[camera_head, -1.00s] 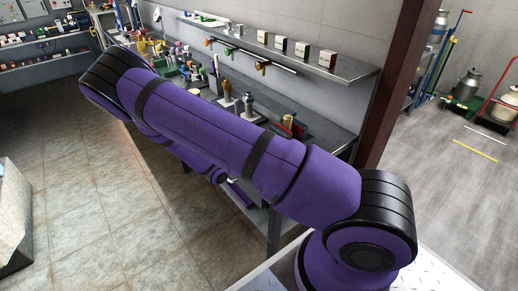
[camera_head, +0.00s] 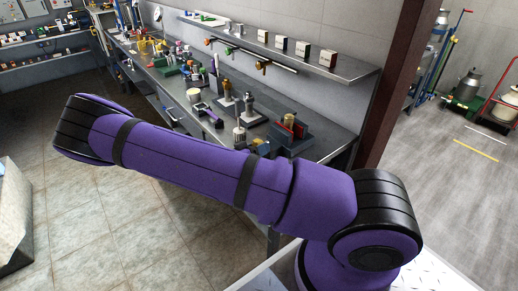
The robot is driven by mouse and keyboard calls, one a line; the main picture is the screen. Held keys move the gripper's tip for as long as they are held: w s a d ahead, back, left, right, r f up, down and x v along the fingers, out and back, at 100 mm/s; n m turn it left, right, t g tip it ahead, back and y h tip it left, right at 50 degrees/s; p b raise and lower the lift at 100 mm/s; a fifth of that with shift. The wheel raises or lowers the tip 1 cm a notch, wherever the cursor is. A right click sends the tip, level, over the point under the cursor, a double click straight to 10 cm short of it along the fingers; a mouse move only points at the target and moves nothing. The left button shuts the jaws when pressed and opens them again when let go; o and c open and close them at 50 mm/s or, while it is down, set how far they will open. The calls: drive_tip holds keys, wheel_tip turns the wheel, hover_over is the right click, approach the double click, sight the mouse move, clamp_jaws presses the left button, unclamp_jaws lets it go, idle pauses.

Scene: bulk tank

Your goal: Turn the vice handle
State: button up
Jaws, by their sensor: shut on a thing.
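A dark blue-grey vice (camera_head: 284,138) with red jaw faces stands near the front edge of the workbench, just above my purple upper arm. Its front lower part is close to the arm's outline, and I cannot make out its handle clearly. My arm crosses the picture from lower right to the elbow at left. My forearm and gripper are hidden behind it, so I cannot see what the gripper holds.
The long grey workbench (camera_head: 325,138) carries several tools and metal fittings on dark bases. A wall shelf (camera_head: 345,68) with small boxes hangs above it. A brown post (camera_head: 392,75) stands at the bench's right end.

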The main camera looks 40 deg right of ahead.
drive_tip(key=shift+f, duration=0.1)
idle(0.5)
drive_tip(key=o, duration=0.9)
drive_tip(key=shift+a, duration=0.1)
drive_tip(key=a, duration=1)
drive_tip(key=shift+s+a, duration=0.2)
drive_tip(key=shift+a, duration=0.15)
